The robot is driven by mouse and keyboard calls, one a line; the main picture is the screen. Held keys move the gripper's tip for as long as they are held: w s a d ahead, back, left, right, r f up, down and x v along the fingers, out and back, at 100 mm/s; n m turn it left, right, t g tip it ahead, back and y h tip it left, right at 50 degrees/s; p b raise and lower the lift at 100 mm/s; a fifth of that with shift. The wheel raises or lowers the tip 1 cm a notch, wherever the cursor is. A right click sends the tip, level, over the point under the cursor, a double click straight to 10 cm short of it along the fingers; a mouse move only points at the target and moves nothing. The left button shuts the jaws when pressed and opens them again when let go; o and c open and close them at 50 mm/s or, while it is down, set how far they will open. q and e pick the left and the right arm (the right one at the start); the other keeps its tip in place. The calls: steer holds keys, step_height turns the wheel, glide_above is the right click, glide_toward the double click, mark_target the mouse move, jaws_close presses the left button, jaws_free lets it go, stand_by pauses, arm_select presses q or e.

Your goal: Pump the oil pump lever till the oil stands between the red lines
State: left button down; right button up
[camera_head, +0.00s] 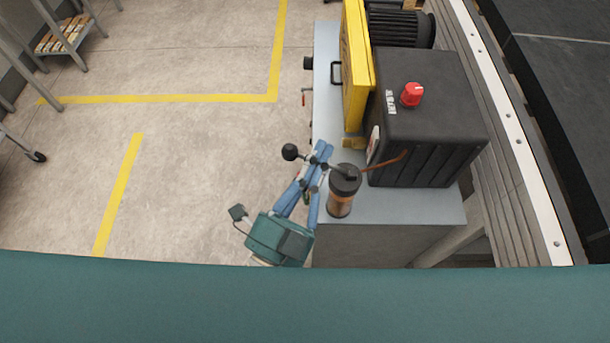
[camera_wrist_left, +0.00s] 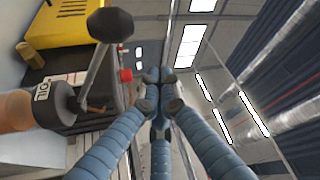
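The oil pump (camera_head: 341,196) stands on the grey bench's front left corner, with a black cap and a see-through body showing amber-brown. Its dark lever ends in a black ball knob (camera_head: 290,152), out to the left of the pump. In the left wrist view the pump, labelled "OIL" (camera_wrist_left: 42,95), lies sideways at left, with the knob (camera_wrist_left: 108,25) above it. My left gripper (camera_head: 323,148) is beside the lever; its blue fingertips (camera_wrist_left: 154,82) meet with nothing seen between them. The knob is outside the fingers. Whether they touch the lever is unclear. Oil level and red lines cannot be read.
A black machine box (camera_head: 430,125) with a red knob (camera_head: 411,94) stands right of the pump, joined by a copper pipe (camera_head: 385,163). A yellow guard (camera_head: 356,65) and a motor (camera_head: 398,28) are behind. Open floor with yellow lines lies left.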

arm_select(q)
steer(key=a+f, duration=0.2)
steer(key=a, duration=0.1)
steer(key=shift+w+a+f, duration=0.2)
